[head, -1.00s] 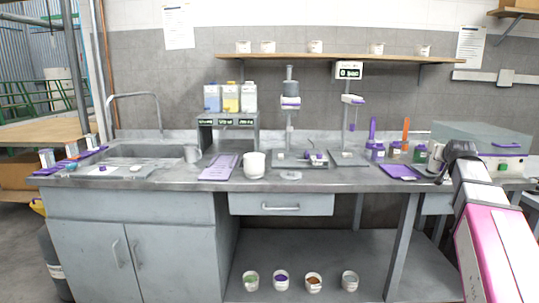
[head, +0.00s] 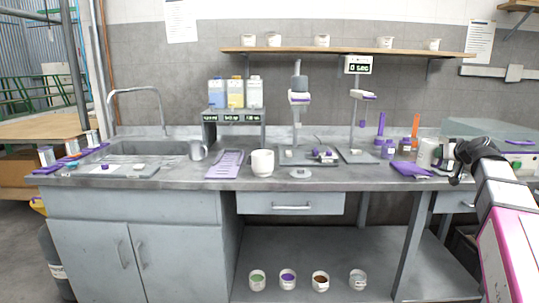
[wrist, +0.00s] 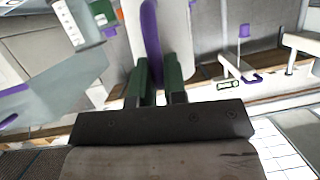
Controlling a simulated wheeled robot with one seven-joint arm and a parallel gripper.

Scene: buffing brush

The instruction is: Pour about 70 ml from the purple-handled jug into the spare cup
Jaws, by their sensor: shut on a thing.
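My gripper (wrist: 158,82) is shut on the purple handle (wrist: 151,38) of the white jug (wrist: 178,38) in the wrist view. A white cup (head: 262,163) stands upright at the counter's middle, far to the left of my gripper. I cannot see inside it or tell whether it is the spare cup.
The front counter strip is mostly clear.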

